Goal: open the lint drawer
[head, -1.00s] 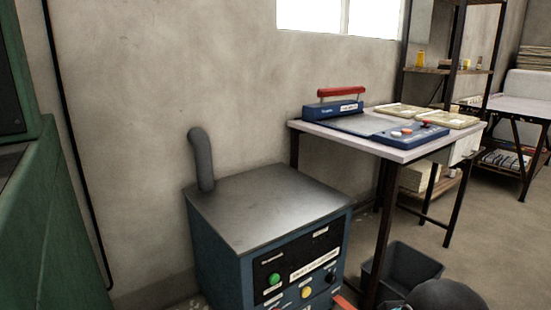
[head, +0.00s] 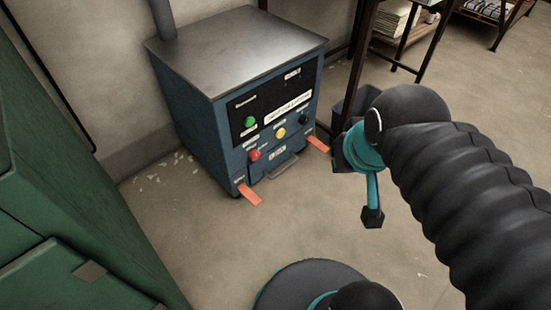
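A blue metal cabinet (head: 195,110) with a grey top stands against the wall in the head view.
Orange pedals (head: 249,195) and (head: 318,145) stick out at the cabinet's lower corners. A green cabinet (head: 60,190) fills the left side. A grey bin (head: 352,105) and table legs stand behind my arm. The floor before the blue cabinet is mostly clear.

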